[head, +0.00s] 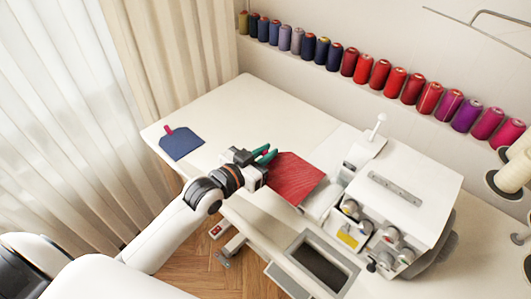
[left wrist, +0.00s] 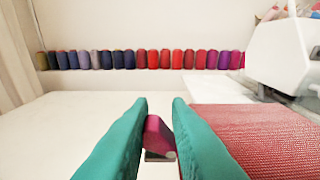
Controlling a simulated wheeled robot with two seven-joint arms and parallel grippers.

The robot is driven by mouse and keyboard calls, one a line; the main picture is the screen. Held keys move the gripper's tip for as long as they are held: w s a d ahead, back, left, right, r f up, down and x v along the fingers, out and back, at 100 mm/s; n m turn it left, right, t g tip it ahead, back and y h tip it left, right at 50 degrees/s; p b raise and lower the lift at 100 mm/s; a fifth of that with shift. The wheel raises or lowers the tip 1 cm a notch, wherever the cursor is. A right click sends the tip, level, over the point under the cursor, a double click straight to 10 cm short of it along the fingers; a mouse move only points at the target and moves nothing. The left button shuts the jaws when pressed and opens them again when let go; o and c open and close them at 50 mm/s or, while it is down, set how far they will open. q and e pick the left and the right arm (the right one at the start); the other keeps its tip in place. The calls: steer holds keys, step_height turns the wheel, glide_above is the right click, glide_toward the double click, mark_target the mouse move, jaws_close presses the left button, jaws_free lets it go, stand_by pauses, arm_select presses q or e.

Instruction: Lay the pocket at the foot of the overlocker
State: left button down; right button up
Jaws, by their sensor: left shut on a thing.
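The red textured pocket (head: 297,180) lies flat or nearly flat beside the left side of the overlocker (head: 408,185), its right edge close to the machine's white side plate. My left gripper (head: 266,155), with green fingers, is at the pocket's left edge. In the left wrist view the fingers (left wrist: 160,112) are shut on a magenta tab (left wrist: 157,137), and the red pocket (left wrist: 255,135) spreads to the right. Whether the pocket touches the surface below cannot be told. The overlocker's foot cannot be made out. My right gripper is not in view.
A blue pocket (head: 181,147) with a red tab lies at the left of the white table (head: 240,110). Thread spools (head: 380,74) line the back wall. A dark opening (head: 318,268) lies in front of the overlocker. The table's back middle is clear.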

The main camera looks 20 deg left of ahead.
mark_target(283, 165)
arm_select(q)
step_height(283, 165, down, 2)
steer(key=shift+f+b, duration=0.15)
steer(key=shift+b, duration=0.85)
steer(key=shift+d+r, duration=0.25)
steer(key=shift+d, duration=0.15)
steer(key=shift+w+d+f, duration=0.1)
steer(key=shift+w+d, duration=0.05)
steer(key=shift+d, duration=0.8)
steer(key=shift+w+d, duration=0.1)
steer(key=shift+d, duration=0.95)
steer(key=shift+s+d, duration=0.1)
steer(key=shift+f+p, duration=0.15)
steer(key=shift+p, duration=0.35)
